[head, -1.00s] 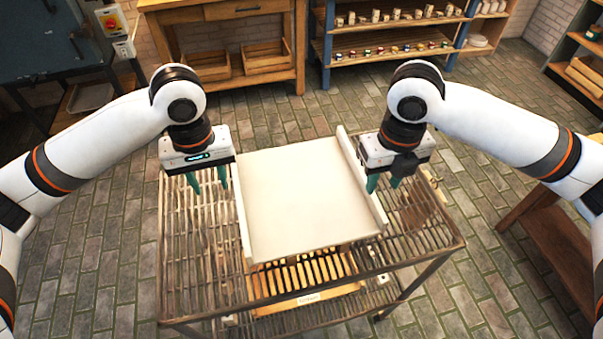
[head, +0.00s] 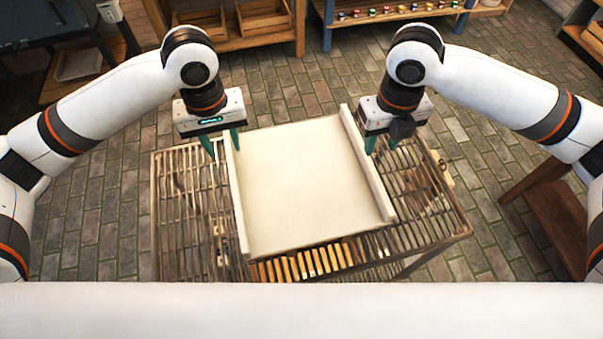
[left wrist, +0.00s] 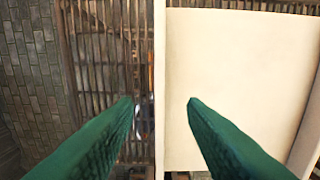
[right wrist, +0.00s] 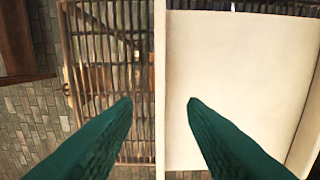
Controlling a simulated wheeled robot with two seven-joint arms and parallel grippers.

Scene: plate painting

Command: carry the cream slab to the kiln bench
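The cream slab (head: 298,190) lies flat on a slatted rack table (head: 180,225), with a raised rim along its left and right sides. My left gripper (head: 222,148) is open and empty at the slab's left rim. In the left wrist view its fingers (left wrist: 160,102) are on either side of that rim (left wrist: 160,60). My right gripper (head: 382,146) is open and empty at the right rim. In the right wrist view its fingers (right wrist: 160,102) are on either side of that rim (right wrist: 160,60). I cannot tell how far the fingertips are above the slab.
Wooden shelving with trays (head: 262,14) and a shelf with small colourful pots (head: 385,10) stand behind the rack. A wooden bench (head: 550,205) stands at the right. Brick floor is free around the rack. A white band hides the bottom of the head view.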

